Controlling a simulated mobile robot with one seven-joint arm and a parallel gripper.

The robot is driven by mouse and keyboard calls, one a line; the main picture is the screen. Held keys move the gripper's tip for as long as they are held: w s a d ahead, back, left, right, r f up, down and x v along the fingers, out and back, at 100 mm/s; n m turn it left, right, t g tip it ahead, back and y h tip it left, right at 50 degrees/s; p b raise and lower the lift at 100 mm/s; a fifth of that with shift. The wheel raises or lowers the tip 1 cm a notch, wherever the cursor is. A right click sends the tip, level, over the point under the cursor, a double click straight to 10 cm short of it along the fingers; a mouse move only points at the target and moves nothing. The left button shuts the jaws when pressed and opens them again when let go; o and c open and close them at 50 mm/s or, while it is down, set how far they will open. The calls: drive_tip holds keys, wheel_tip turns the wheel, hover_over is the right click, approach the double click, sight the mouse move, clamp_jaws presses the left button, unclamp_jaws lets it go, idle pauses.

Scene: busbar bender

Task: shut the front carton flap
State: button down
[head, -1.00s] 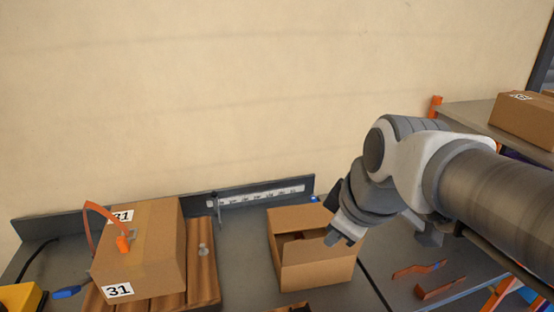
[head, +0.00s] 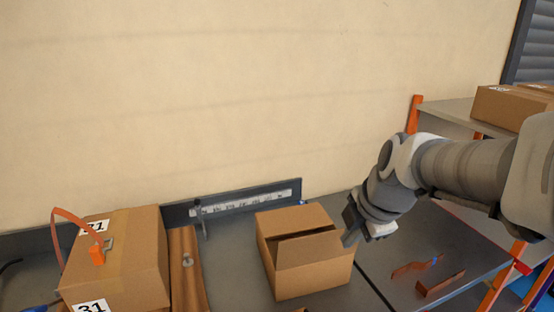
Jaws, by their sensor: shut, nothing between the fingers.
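The open brown carton (head: 310,278) stands on the grey bench in the middle of the head view. Its far top panel (head: 293,218) lies across the back of the opening. The front flap (head: 308,249) stands raised along the near side, apart from the far panel. A narrow dark gap (head: 292,237) shows between them, and little of the inside can be seen. My gripper (head: 348,240) is shut and empty. It is at the carton's right edge, close to the right end of the front flap; I cannot tell whether it touches.
A ruler fence (head: 245,202) runs behind. Bent copper pieces (head: 438,285) lie at the right. A shelf with cartons (head: 505,105) stands at the far right.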

sight(334, 241)
drive_tip(key=w+a+f, duration=0.1)
drive_tip(key=w+f, duration=0.4)
drive_tip(key=w, duration=0.2)
drive_tip(key=shift+a+f, duration=0.3)
drive_tip(key=shift+f, duration=0.05)
drive_tip(key=shift+r+p, duration=0.1)
drive_tip(key=shift+p, duration=0.2)
